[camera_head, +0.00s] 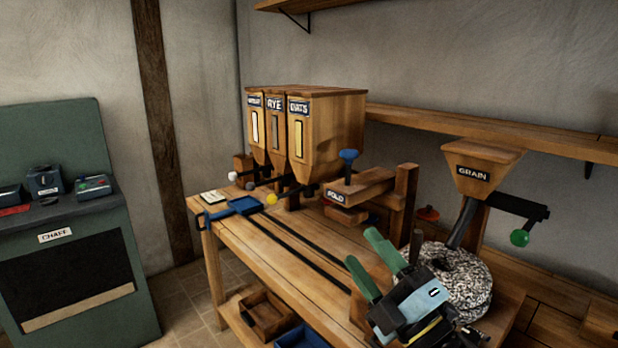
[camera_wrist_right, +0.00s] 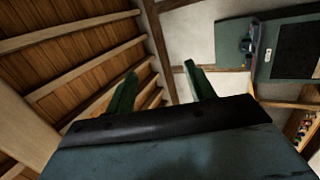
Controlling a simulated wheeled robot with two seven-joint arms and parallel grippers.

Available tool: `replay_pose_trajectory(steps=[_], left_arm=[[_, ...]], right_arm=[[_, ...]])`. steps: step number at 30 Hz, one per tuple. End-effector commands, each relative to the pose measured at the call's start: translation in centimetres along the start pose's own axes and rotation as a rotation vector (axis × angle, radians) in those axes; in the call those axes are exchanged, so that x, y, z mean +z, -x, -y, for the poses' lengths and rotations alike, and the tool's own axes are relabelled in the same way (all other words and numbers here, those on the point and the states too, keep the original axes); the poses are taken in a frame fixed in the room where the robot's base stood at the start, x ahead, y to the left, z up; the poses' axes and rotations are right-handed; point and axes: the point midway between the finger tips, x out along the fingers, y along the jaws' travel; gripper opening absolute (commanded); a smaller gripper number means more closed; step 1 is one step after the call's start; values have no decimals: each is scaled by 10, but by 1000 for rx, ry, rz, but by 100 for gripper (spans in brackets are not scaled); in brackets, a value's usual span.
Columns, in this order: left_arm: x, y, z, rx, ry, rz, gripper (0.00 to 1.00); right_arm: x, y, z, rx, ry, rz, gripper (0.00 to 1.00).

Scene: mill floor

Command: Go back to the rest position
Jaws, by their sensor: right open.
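My right gripper (camera_head: 372,262) is at the lower right of the head view, in front of the millstone and above the near end of the workbench. Its two green fingers point up and to the left, stand apart and hold nothing. In the right wrist view the open fingers (camera_wrist_right: 160,90) show against the wooden ceiling and the wall, with nothing between them. My left gripper is in neither view.
The wooden workbench (camera_head: 262,252) carries the grain bins (camera_head: 335,130), a blue scoop-like tray (camera_head: 245,206) and a wooden press (camera_head: 365,187). The speckled millstone (camera_head: 468,280) and GRAIN hopper (camera_head: 483,165) stand close behind my right gripper. A green CHAFF cabinet (camera_head: 110,235) is at left.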

Motion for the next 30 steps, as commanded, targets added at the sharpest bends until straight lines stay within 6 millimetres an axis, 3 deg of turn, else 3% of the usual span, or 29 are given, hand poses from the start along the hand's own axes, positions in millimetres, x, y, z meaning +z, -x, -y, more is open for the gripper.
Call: replay_pose_trajectory(steps=[4,8,9,15,21,26,30], left_arm=[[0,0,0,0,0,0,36],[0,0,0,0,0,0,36],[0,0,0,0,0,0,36],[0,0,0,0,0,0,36],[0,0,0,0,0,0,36],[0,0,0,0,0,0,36],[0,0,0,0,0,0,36]], right_arm=[[49,55,44,-141,-336,391,54],[72,126,91,-292,-604,733,54],[74,152,105,-344,-680,836,54],[52,266,151,-573,-965,1257,54],[15,345,164,-751,-1121,1536,54],[-19,397,161,-883,-1211,1726,54],[-9,402,200,-890,-1200,1724,54]])
